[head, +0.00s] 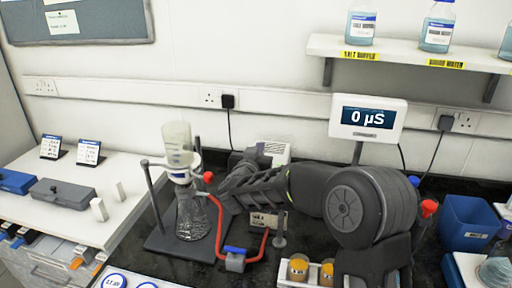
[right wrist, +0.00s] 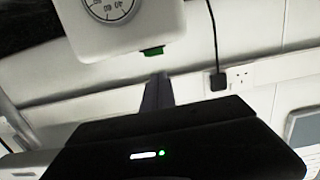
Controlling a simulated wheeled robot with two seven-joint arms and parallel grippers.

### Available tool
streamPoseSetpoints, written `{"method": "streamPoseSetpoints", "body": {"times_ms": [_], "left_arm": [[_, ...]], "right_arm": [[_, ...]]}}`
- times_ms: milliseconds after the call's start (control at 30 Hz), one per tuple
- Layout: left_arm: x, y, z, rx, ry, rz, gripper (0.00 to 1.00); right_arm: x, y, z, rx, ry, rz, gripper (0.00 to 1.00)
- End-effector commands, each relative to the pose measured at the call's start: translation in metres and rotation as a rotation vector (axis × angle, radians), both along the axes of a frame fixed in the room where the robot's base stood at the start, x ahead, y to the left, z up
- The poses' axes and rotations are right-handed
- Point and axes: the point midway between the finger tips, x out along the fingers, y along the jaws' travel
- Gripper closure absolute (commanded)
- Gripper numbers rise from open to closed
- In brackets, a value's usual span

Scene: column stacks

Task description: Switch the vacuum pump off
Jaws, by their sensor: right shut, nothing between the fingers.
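The pale vacuum pump (head: 279,151) stands behind the flask, largely hidden by my right arm in the head view. The right wrist view, which looks upside down, shows the pump's pale body (right wrist: 165,18) with a round dial (right wrist: 110,8) and a small green switch (right wrist: 153,52) on its edge. My right gripper (head: 229,188) reaches left across the pump; its tips are hard to make out there. In the right wrist view the gripper (right wrist: 158,77) is shut and empty, its tips just short of the switch in the picture. Whether they touch cannot be told. My left gripper is out of view.
A glass filter flask (head: 194,222) on a stand is close left of the gripper. A red tube (head: 218,222) runs from it to a blue-topped valve (head: 235,262). A display (head: 368,117) reads 0 µS. Orange-capped jars (head: 299,268) stand in front, a blue bin (head: 468,222) right.

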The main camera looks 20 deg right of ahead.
Motion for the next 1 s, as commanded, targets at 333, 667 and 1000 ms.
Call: {"method": "streamPoseSetpoints", "body": {"times_ms": [333, 667, 1000], "left_arm": [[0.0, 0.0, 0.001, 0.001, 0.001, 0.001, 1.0], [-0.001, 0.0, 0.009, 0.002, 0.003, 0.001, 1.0], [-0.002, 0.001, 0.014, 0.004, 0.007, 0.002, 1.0]], "right_arm": [[0.002, -0.002, -0.021, 0.001, -0.003, -0.001, 1.0], [0.002, -0.002, -0.018, 0.009, 0.008, -0.001, 1.0], [0.003, -0.003, -0.022, 0.026, 0.033, -0.001, 1.0]]}}
